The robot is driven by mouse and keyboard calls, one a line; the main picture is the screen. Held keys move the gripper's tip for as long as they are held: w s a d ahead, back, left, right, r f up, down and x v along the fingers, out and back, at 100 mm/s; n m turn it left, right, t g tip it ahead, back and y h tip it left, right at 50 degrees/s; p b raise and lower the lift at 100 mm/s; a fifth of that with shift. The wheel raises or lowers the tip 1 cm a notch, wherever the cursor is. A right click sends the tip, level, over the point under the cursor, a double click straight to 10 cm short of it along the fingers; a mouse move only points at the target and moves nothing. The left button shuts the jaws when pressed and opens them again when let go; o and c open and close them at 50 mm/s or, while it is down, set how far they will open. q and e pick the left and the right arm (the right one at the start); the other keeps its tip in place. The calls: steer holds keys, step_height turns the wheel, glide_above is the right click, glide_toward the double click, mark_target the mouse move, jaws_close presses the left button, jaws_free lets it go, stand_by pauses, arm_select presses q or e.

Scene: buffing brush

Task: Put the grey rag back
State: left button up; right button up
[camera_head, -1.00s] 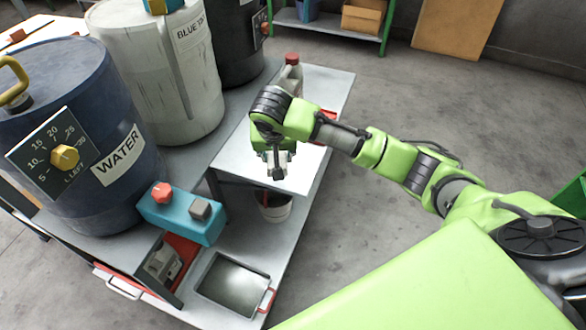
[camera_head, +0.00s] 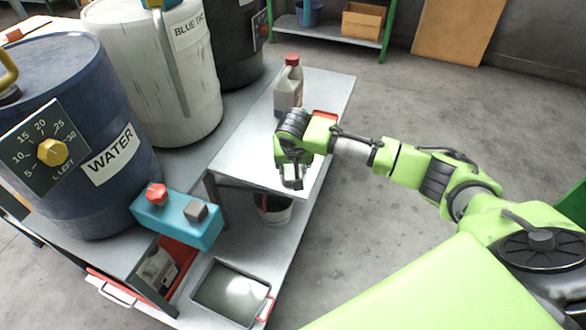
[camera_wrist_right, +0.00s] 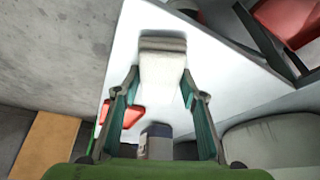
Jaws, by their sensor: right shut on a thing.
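My right gripper (camera_head: 291,182) is over the pale upper shelf (camera_head: 245,150) of the workbench. In the right wrist view, its two green fingers (camera_wrist_right: 161,75) stand on either side of a folded cloth, the grey rag (camera_wrist_right: 163,68), with a darker grey band at its far end. The gripper is shut on this rag. In the head view the rag is small and mostly hidden by the fingers. I cannot tell whether the rag touches the shelf. My left gripper is not in view.
A bottle with a red cap (camera_head: 289,92) and a red item (camera_head: 323,116) stand behind the gripper. A bucket (camera_head: 271,207) and a grey tray (camera_head: 231,292) are on the lower level. Barrels, including the blue WATER barrel (camera_head: 75,200), line the left. The floor right is clear.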

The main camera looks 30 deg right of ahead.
steer(key=o, duration=1.1)
steer(key=shift+c, duration=0.2)
